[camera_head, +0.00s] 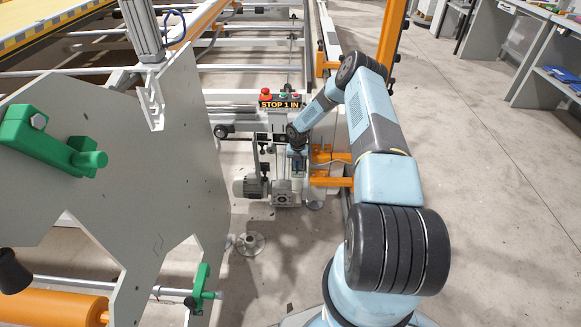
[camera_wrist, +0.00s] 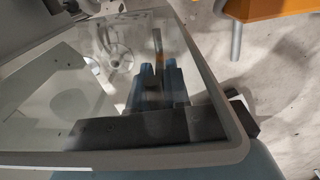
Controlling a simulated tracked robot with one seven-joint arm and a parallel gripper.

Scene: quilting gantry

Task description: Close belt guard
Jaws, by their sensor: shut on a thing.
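The belt guard (camera_wrist: 90,85) is a clear panel in a grey frame and fills much of the wrist view. Pulley-like wheels show through the panel. My gripper (camera_wrist: 158,75) shows as two blue fingers seen through or mirrored in the panel, close together near the guard's lower edge. It is shut on the guard; the exact contact is hard to see. The guard is too small to make out there.
A grey motor (camera_head: 249,187) stands left of my gripper. Orange brackets (camera_head: 332,182) stand close on the right. A large grey end plate (camera_head: 130,160) with green clamps fills the left. The concrete floor (camera_head: 480,180) at the right is open.

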